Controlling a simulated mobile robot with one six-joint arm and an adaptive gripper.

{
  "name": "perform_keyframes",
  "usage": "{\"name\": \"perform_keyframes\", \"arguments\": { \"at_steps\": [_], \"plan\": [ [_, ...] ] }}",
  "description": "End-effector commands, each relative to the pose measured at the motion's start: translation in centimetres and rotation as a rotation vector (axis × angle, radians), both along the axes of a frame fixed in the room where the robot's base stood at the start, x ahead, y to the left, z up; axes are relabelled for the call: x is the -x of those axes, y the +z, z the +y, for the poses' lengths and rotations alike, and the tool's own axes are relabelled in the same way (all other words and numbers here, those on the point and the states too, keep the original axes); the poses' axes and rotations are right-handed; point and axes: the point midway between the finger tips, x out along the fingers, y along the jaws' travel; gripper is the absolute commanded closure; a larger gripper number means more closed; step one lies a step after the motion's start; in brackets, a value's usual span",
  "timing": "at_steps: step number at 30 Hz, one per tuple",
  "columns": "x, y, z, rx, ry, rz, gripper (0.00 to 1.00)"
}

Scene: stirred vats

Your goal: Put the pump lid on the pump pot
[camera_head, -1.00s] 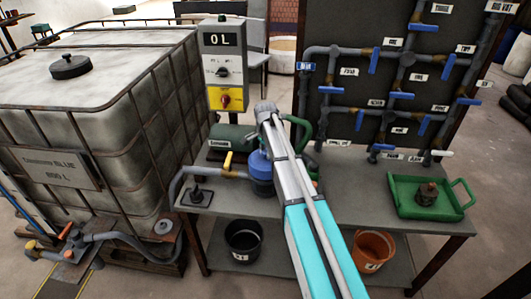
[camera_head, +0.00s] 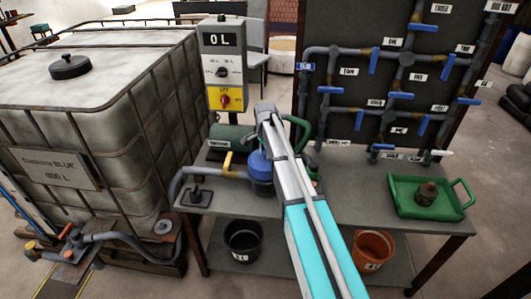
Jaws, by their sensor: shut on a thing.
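The blue pump pot (camera_head: 262,188) stands on the bench among pipes, partly behind my arm. A brighter blue rounded part (camera_head: 258,164), which looks like the pump lid, shows at its top. I cannot tell whether this part rests on the pot or is held just over it. My arm reaches from the bottom right up to a point above the pump. My gripper is hidden behind my own arm, so its fingers and what they hold do not show.
The bench (camera_head: 335,195) carries a green tray (camera_head: 400,210) with a brown part (camera_head: 427,194), a yellow-handled valve (camera_head: 228,162) and a black piece (camera_head: 197,196). A control box (camera_head: 222,65) and a pipe board (camera_head: 345,100) stand behind. A large tank (camera_head: 90,120) is left.

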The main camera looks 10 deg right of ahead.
Motion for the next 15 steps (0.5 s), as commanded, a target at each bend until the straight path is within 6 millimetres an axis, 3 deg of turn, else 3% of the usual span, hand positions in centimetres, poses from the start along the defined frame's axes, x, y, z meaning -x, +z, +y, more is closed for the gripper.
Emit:
{"name": "perform_keyframes", "arguments": {
  "at_steps": [15],
  "plan": [
    [0.0,-0.65,0.08,0.0,0.001,0.0,1.0]
  ]
}}
